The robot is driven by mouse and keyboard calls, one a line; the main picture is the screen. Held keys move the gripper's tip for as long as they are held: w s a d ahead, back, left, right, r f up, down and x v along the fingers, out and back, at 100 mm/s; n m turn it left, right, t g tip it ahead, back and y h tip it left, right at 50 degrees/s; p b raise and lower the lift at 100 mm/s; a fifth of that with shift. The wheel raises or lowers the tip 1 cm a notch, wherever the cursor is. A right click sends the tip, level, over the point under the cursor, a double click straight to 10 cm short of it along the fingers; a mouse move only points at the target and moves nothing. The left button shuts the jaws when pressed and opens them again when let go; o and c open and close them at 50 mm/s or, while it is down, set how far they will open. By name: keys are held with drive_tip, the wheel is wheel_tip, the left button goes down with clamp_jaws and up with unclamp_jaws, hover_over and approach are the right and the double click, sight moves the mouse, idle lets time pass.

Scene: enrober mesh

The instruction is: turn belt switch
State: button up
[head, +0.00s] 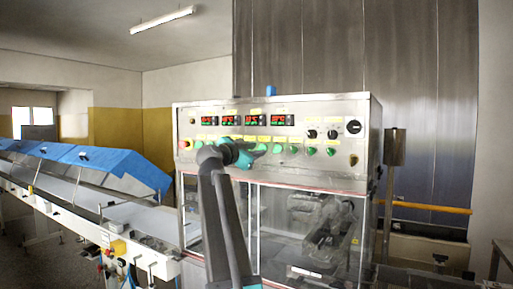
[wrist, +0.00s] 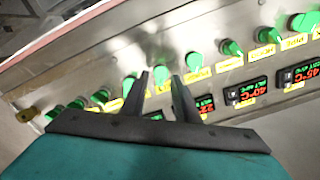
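The control panel (head: 345,165) of the steel machine carries a row of green switches, such as one (head: 330,152) near its right end. In the wrist view, green switches (wrist: 232,48) run diagonally across the panel with yellow labels. I cannot read which one is the belt switch. My gripper (wrist: 160,76) is open, its two dark fingers pointing at the switch row. A green switch shows at the gap between the fingertips; I cannot tell whether they touch it. In the head view my gripper (head: 258,150) is close to the panel front and hides some switches.
Red digital displays (head: 282,119) and black knobs (head: 332,134) sit above the green switches. A red button (head: 183,145) is at the panel's left end. Clear windows (head: 275,225) lie below the panel. A conveyor with blue covers (head: 120,168) stands to the left.

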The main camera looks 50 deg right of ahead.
sight(261, 148)
drive_tip(key=shift+x, duration=1.15)
